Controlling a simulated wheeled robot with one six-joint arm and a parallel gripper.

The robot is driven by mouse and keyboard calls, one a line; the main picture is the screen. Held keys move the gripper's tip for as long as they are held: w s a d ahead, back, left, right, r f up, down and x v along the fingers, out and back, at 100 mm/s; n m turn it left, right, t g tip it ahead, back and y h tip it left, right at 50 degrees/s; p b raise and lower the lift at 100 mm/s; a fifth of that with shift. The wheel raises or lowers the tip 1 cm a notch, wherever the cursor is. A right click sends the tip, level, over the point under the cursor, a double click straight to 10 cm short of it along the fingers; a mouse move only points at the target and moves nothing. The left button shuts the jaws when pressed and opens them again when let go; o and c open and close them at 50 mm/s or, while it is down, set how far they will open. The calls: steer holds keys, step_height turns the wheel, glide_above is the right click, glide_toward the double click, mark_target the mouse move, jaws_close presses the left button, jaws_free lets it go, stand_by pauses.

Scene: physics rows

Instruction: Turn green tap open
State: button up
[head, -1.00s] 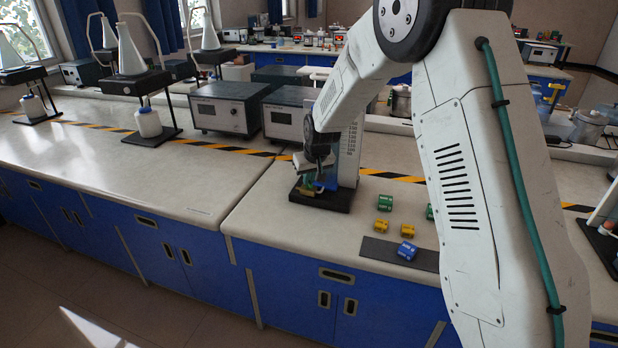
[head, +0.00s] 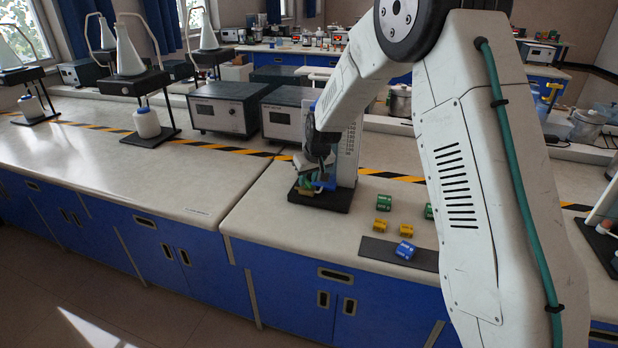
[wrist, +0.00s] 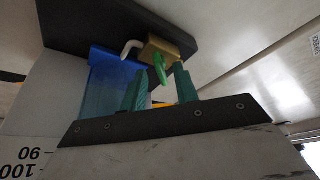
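The green tap handle (wrist: 160,68) shows in the wrist view on a brass valve body (wrist: 172,47) with a short white spout (wrist: 131,47). The valve sits beside a blue vessel (wrist: 112,82) and under a dark base plate in this inverted-looking view. My gripper (wrist: 161,72) has two teal fingers, apart, with the handle between their tips and a small gap visible on each side. In the head view my gripper (head: 314,180) is low at the tap stand's black base (head: 322,201); the wrist hides much of the tap there.
A tall white scaled panel (head: 349,160) stands behind the wrist. Green, yellow and blue small blocks (head: 383,228) lie to the right, near a dark grey strip (head: 378,250). Grey instrument boxes (head: 226,108) stand behind left. The bench at left front is clear.

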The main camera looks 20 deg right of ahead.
steer(key=v, duration=0.7)
steer(key=shift+r, duration=0.35)
steer(key=shift+s, duration=0.2)
